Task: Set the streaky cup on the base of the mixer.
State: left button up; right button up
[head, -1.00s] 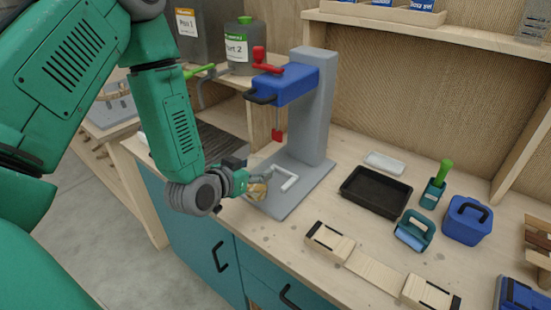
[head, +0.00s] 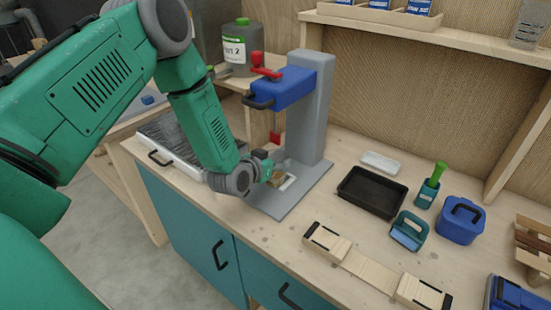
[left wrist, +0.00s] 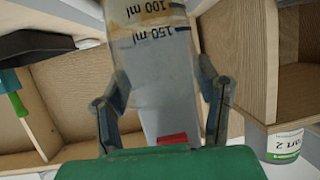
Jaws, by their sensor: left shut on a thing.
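The mixer stands on the bench, with a grey column, a blue head (head: 282,88) and a flat grey base (head: 272,208). A red stirrer (head: 275,137) hangs under the head. My left gripper (head: 275,174) is shut on the streaky cup (head: 278,181), over the base and below the stirrer. In the left wrist view the cup (left wrist: 155,45) is clear, with amber streaks and ml marks, between the fingers of my left gripper (left wrist: 163,85). The gripper hides part of the cup, and I cannot tell whether its bottom touches the base. My right gripper is out of view.
A black tray (head: 372,193) and a white dish (head: 381,162) lie right of the mixer. A Part 2 jug (head: 241,50) stands behind.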

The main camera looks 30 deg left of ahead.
pick_arm(q)
jog(key=o, duration=0.9)
jog(key=shift+a, duration=0.15)
jog(key=shift+d, duration=0.2)
jog(key=shift+s+d+r, duration=0.1)
jog(key=shift+s+r, duration=0.05)
jog(key=shift+s, duration=0.1)
jog(key=b+v, duration=0.1)
jog(key=v, duration=1)
jog(key=s+d+f+g, duration=0.1)
jog(key=f, duration=0.1)
jog(key=s+d+f+g, duration=0.1)
jog(key=s+f, duration=0.1)
jog(key=s+d+f+g, duration=0.1)
jog(key=s+f, duration=0.1)
jog(key=shift+d+f+m+h, duration=0.1)
jog(key=shift+m+h, duration=0.2)
jog(key=shift+h, duration=0.1)
jog(key=s+d+f+g, duration=0.2)
jog(key=s+f+g, duration=0.1)
jog(key=s, duration=0.5)
jog(key=s+d+f+g, duration=0.1)
jog(key=s+f+g, duration=0.2)
jog(key=s+f, duration=0.2)
jog(key=s+d+f+g, duration=0.2)
jog(key=s+f+g, duration=0.2)
jog(key=s, duration=0.7)
jog(key=shift+d+f, duration=0.25)
jog(key=shift+d, duration=0.1)
